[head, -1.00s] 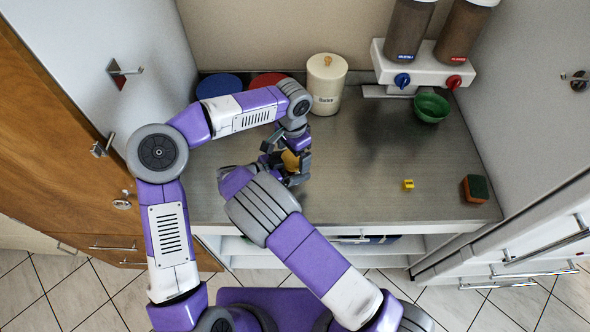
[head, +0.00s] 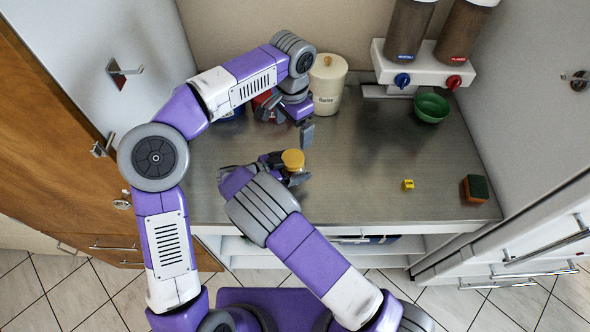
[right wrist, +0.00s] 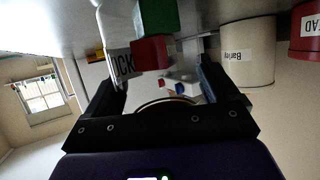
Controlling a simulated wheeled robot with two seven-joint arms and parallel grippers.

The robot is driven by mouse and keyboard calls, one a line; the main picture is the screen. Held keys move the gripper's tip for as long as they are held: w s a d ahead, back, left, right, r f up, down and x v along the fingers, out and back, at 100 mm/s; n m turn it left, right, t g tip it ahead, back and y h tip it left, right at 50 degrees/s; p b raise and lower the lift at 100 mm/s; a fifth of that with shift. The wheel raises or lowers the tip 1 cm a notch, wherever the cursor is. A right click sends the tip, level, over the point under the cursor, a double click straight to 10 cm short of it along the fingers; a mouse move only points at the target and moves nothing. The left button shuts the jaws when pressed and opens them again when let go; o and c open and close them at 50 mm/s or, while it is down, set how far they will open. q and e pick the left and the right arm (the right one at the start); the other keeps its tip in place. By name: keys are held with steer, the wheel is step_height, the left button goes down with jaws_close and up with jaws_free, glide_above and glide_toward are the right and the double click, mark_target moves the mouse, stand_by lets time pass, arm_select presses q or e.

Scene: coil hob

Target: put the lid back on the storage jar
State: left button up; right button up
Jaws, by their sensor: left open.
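A yellow-orange round lid (head: 293,157) shows on top of what my right gripper holds in the head view; whether it is fully seated cannot be told.
The counter's middle right is mostly clear.

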steer(key=shift+o, duration=0.9)
steer(key=shift+a, duration=0.1)
steer(key=v, duration=0.7)
steer(key=shift+s+a+r, duration=0.1)
steer(key=shift+a, duration=0.05)
